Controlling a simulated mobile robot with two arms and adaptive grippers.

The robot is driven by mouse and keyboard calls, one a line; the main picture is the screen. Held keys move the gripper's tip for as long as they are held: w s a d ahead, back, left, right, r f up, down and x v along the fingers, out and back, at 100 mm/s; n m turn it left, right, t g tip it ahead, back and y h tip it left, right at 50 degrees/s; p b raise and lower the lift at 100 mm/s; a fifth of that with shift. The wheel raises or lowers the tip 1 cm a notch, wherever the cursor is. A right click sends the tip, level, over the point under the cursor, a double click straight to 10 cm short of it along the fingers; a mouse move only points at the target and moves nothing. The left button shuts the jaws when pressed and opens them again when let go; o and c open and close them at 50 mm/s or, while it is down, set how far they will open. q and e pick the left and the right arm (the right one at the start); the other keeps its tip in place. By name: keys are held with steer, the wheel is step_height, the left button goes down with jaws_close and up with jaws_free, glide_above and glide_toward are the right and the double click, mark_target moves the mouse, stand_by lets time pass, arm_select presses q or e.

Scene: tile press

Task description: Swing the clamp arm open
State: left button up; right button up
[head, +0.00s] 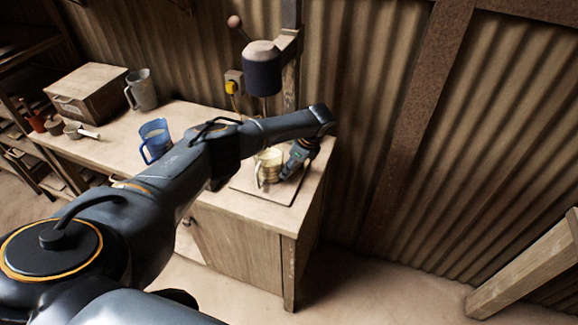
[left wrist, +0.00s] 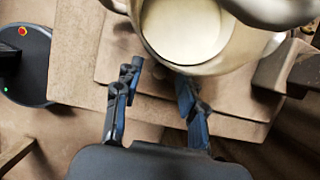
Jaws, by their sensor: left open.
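No part in view can be made out clearly as a clamp arm. A press-like machine (head: 263,70) with a dark cylindrical head stands at the back of the bench, with a thin rod hanging below it. A lever with a reddish ball knob (head: 234,21) sticks up at its left. Below the head, a cream mug-like vessel (head: 268,156) stands on a flat board. My left gripper (head: 288,172) is just right of the vessel. In the left wrist view my left gripper (left wrist: 158,84) is open, nothing between its fingers, with the pale vessel (left wrist: 186,30) just beyond. My right gripper is out of view.
The wooden bench (head: 190,115) holds a blue jug (head: 153,139), a grey jug (head: 142,90) and a wooden box (head: 88,90). My left arm crosses above the bench and hides part of it. A corrugated wall (head: 350,100) stands close behind.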

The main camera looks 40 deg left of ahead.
arm_select(q)
jaws_close()
steer(key=shift+d+f+n+b, duration=0.1)
steer(key=shift+d+n+b, duration=0.25)
steer(key=shift+n+b, duration=0.15)
steer(key=d+n+b, duration=0.1)
steer(key=n+g+b, duration=0.1)
steer(key=shift+w+d+f+n+h, duration=0.1)
steer(key=shift+w+d+n+h, duration=0.2)
steer(key=shift+d+n, duration=0.1)
steer(key=shift+d+r+n+g+b, duration=0.2)
steer(key=shift+r+n+g+b, duration=0.1)
steer(key=shift+n+b, duration=0.15)
jaws_free()
